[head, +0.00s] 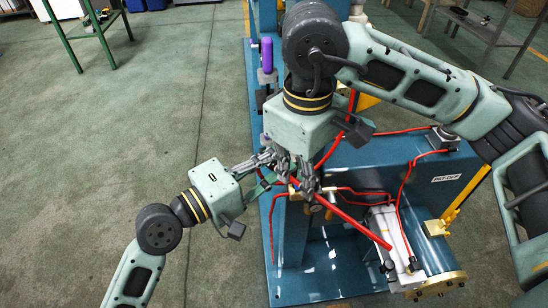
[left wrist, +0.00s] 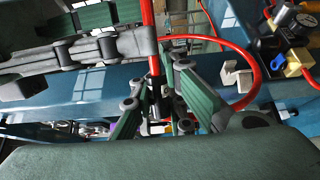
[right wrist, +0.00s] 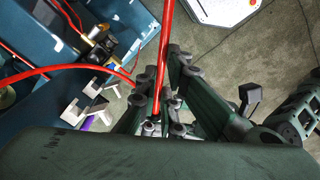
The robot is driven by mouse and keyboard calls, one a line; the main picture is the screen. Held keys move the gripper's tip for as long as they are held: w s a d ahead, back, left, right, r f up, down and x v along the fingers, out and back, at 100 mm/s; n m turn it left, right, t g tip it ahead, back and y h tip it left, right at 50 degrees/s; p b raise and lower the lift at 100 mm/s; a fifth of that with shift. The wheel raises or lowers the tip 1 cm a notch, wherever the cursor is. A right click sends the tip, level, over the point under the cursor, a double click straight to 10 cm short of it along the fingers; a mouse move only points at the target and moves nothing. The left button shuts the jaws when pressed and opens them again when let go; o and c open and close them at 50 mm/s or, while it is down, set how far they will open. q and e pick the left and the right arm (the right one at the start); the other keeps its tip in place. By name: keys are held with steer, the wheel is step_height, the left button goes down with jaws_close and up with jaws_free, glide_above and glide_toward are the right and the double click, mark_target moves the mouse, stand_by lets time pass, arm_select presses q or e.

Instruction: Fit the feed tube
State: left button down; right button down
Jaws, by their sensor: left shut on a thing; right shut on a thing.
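The feed tube is a red tube; a straight length (head: 350,220) runs in the head view from my grippers down to the right. My left gripper (head: 268,160) is shut on the red tube, which stands upright between its fingers in the left wrist view (left wrist: 148,30). My right gripper (head: 308,188) is beside it and is also shut on red tube, which passes between its fingers in the right wrist view (right wrist: 165,45). A brass fitting with a dark cap (right wrist: 96,38) stands on the blue machine. The tube's free end is hard to make out behind the fingers.
The blue machine (head: 372,178) carries other red lines and a "PAY-OFF" label (head: 447,178). Pale open clips (right wrist: 88,98) sit beside the tube; one shows in the left wrist view (left wrist: 235,76). A green stand (head: 75,35) is at upper left.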

steer(key=shift+r, duration=0.1)
steer(key=c, duration=1.8)
jaws_free()
